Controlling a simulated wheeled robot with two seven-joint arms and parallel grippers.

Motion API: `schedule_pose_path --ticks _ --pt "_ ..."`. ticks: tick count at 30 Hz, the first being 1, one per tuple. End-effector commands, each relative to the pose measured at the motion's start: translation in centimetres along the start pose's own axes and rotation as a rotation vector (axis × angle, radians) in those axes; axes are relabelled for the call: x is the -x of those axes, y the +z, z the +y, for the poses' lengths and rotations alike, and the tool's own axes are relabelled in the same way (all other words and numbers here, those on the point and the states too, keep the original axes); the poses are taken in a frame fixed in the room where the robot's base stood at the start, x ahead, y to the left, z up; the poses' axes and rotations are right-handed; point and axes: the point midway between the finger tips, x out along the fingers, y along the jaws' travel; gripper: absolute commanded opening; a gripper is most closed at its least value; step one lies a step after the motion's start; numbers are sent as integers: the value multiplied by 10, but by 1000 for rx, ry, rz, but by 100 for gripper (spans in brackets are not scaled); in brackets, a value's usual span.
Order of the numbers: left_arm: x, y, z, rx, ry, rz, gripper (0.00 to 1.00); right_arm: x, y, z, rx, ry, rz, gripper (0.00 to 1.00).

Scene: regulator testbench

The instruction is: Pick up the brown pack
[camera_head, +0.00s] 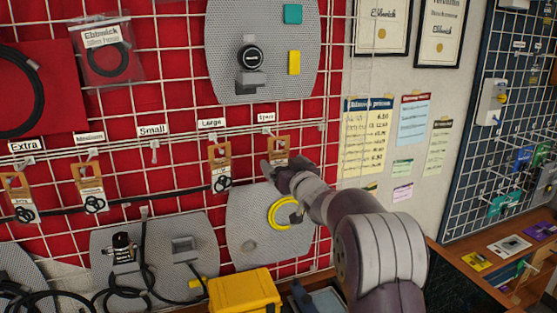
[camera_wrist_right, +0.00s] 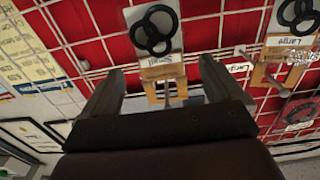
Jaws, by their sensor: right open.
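Several brown-headed packs with black rings hang on hooks on the red wall's white grid. One brown pack (camera_head: 279,146) hangs at the right end of the row; my right gripper (camera_head: 284,167) is just in front of its lower part and hides it. In the right wrist view, upside down, this pack (camera_wrist_right: 152,32) shows its brown header and black rings between and beyond the fingers of my open, empty right gripper (camera_wrist_right: 163,72). I cannot tell whether a finger touches it. My left gripper is not in view.
A similar pack (camera_head: 220,166) hangs to the left under the "Large" label, with others further left. A grey board with a yellow coil (camera_head: 285,212) is below the gripper. A yellow box (camera_head: 243,292) stands lower down. Papers hang on the pale wall at right.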

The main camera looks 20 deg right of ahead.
Motion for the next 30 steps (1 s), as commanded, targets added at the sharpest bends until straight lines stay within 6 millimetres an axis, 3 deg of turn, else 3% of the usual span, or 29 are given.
schedule_pose_path --ticks 1,3,7,13,14,18,19,30 --pt "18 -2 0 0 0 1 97 -10 -8 -1 -3 -1 -3 94" --pt "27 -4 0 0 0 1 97 -24 -6 -1 -2 -1 -3 94" --pt "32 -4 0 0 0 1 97 -38 -3 -1 -1 0 -1 94" --pt "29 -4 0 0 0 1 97 -40 0 -1 -1 0 0 94" --pt "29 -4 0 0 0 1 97 -40 0 -1 -1 0 0 90" --pt "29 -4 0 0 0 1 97 -40 0 -1 -1 0 0 45" --pt "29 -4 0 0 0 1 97 -40 0 -1 -1 0 0 39" --pt "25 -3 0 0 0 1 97 -40 -5 -1 1 0 1 39"
